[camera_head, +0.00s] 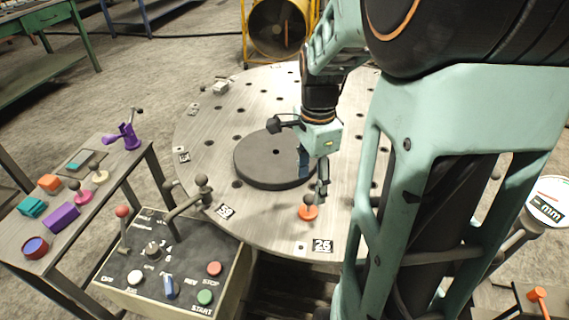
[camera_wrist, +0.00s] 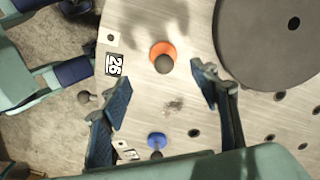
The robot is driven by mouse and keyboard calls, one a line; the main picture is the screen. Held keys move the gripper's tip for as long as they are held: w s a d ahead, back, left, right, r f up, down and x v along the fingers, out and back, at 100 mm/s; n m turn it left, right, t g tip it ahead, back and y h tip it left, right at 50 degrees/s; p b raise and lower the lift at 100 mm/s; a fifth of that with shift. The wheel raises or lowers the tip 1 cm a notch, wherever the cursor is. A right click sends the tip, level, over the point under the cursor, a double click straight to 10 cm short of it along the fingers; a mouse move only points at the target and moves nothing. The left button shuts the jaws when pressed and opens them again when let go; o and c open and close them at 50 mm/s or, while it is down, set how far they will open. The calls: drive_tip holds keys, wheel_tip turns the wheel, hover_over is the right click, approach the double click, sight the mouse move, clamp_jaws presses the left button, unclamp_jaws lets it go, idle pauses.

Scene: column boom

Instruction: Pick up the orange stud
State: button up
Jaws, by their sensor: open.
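The orange stud (camera_head: 307,212) stands on the round metal table near its front edge, with an orange disc base and a dark ball knob on top. In the wrist view the orange stud (camera_wrist: 163,50) is seen from above, a little beyond the line between my fingertips. My gripper (camera_head: 313,178) is above the table close to the stud, fingers pointing down. In the wrist view my gripper (camera_wrist: 163,82) is open, with bare tabletop showing between its blue-padded fingers. I cannot tell its exact height over the knob.
A dark round plate (camera_head: 262,170) lies on the holed table (camera_head: 205,125), beside the stud. A blue stud (camera_wrist: 157,140) stands nearby in the wrist view. A control box (camera_head: 150,262) with levers and buttons is at front left. A side bench (camera_head: 90,205) holds several coloured parts.

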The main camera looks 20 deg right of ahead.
sight(309, 205)
wheel_tip(309, 205, down, 4)
drive_tip(key=shift+f+b, duration=0.1)
drive_tip(key=shift+b, duration=0.3)
drive_tip(key=f, duration=0.2)
drive_tip(key=f+b, duration=0.1)
drive_tip(key=f, duration=0.2)
drive_tip(key=shift+w+d+f+b, duration=0.1)
drive_tip(key=shift+w+f+b, duration=0.2)
drive_tip(key=c, duration=1.3)
drive_tip(key=shift+o, duration=0.2)
drive_tip(key=shift+r, duration=0.15)
